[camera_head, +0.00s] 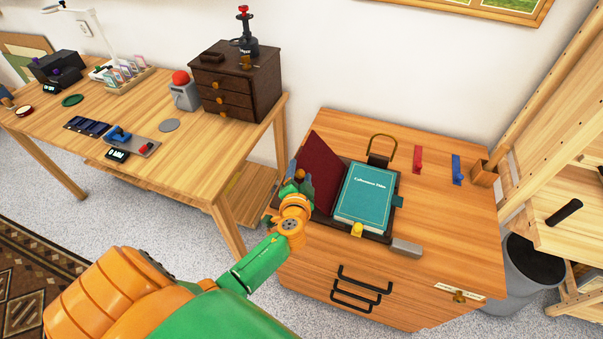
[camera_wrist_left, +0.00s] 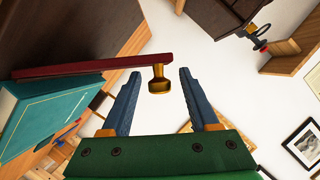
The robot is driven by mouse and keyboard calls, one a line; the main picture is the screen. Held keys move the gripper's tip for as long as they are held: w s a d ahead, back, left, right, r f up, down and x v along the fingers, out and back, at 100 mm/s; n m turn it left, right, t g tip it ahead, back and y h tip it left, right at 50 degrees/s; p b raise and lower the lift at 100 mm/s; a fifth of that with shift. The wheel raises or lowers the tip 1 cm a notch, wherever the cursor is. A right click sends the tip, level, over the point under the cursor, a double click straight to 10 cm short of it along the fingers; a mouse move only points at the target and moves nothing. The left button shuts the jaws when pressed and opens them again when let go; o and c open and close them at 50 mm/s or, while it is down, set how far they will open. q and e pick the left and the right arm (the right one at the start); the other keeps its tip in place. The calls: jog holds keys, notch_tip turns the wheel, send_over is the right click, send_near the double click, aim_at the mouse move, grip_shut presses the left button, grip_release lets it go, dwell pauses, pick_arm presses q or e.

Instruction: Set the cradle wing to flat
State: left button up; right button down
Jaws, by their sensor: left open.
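The cradle's dark red wing (camera_head: 326,172) stands tilted up to the left of a teal book (camera_head: 365,195), which lies on the dark cradle base (camera_head: 378,237). In the left wrist view the wing (camera_wrist_left: 90,68) shows edge-on beside the book (camera_wrist_left: 50,112). A brass knob (camera_wrist_left: 158,82) sticks out from the wing near its edge. My left gripper (camera_head: 301,186) is at the wing's outer left side. In the left wrist view its open blue fingers (camera_wrist_left: 160,74) are on either side of the knob, with gaps showing. My right gripper is out of view.
The cradle is on a wooden cabinet (camera_head: 455,220). A yellow piece (camera_head: 357,230) and a grey block (camera_head: 407,247) are at its front. Red (camera_head: 418,160) and blue (camera_head: 457,168) pieces lie behind to the right. A workbench (camera_head: 200,150) with a drawer box (camera_head: 235,85) stands left.

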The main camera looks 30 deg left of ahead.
pick_arm(q)
grip_shut()
dwell(1.5)
